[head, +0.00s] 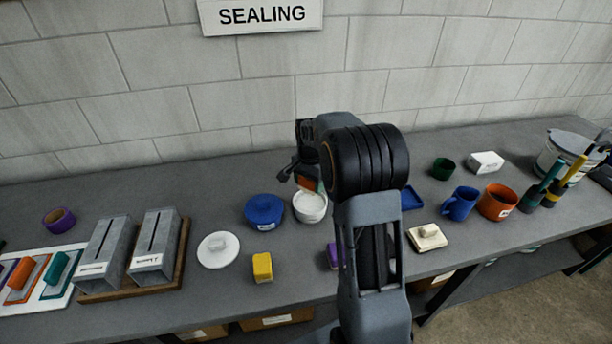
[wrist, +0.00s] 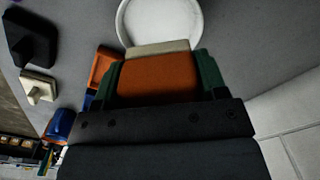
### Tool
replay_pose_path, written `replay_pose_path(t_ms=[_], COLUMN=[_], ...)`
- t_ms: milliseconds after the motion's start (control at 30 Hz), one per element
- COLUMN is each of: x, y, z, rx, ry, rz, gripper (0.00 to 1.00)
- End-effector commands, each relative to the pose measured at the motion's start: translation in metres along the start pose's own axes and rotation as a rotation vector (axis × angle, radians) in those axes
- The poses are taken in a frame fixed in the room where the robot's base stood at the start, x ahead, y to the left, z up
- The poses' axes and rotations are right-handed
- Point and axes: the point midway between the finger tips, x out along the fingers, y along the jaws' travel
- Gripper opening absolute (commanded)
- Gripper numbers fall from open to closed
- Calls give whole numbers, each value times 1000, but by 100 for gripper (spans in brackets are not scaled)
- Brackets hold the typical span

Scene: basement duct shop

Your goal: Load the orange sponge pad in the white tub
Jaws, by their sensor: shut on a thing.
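The orange sponge pad (wrist: 158,75) is held between the green fingertips of my gripper (wrist: 160,82) in the wrist view, with a pale layer along its far edge. In the head view only a small orange part of the pad (head: 308,184) shows below my gripper (head: 305,176). The white tub (head: 310,208) stands on the bench just below the pad in the head view. In the wrist view the tub's round rim (wrist: 122,22) lies beyond the pad, whose far edge overlaps it in the picture. The height of the pad above the tub cannot be told.
A blue round container (head: 264,209) stands close left of the tub. A white lid (head: 218,250) and a yellow block (head: 262,267) lie nearer the front. Right of my arm are a blue mug (head: 459,204), an orange mug (head: 497,202) and a beige pad (head: 427,238). The wall is behind.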

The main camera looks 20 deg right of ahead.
Motion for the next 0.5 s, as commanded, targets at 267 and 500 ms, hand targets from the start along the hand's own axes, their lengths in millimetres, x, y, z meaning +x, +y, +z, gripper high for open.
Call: replay_pose_path(t_ms=[267, 500], x=[13, 34], y=[2, 2], z=[-3, -2], rx=[7, 4], ry=[0, -1], rz=[0, 1], gripper=[47, 47])
